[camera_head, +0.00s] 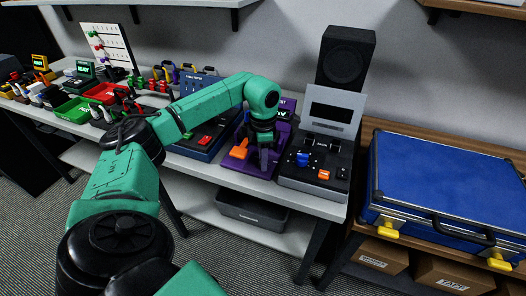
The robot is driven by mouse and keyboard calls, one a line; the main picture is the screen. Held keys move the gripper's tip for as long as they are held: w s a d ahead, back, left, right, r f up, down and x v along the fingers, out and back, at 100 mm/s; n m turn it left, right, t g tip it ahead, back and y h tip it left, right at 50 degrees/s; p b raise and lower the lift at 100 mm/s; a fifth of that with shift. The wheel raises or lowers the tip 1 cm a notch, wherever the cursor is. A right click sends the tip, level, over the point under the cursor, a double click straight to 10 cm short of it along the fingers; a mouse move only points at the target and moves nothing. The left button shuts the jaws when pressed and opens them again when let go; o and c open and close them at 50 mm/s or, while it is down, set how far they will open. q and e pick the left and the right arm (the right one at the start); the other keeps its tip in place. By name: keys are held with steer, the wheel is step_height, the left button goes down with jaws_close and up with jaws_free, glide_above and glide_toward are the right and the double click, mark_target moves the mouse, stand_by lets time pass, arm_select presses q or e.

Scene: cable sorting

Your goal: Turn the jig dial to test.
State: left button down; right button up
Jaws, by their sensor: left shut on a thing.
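A purple jig (243,179) sits on the grey bench in the middle of the view, with an orange part (239,150) at its front left. A small dark display with bright lettering stands at its back, partly covered by my arm, so I cannot read it all. My left gripper (265,160) points down over the right part of the jig, shut on what seems to be the jig dial. The fingers hide the dial, so its pointer and setting cannot be read. My right gripper is not in view.
A grey-black console (316,175) with blue and orange parts stands close on the jig's right, a black speaker (345,58) behind it. A blue case (440,185) lies on the wooden bench at right. Trays, including a green one (74,109), and tools crowd the left.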

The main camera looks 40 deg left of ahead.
arm_select(q)
steer(key=m, duration=0.5)
steer(key=shift+w+r+m, duration=0.1)
steer(key=shift+m, duration=0.3)
stand_by(0.4)
steer(key=c, duration=0.5)
jaws_free()
step_height(320, 180, up, 15)
steer(key=shift+f+p, duration=0.2)
steer(key=shift+p, duration=0.5)
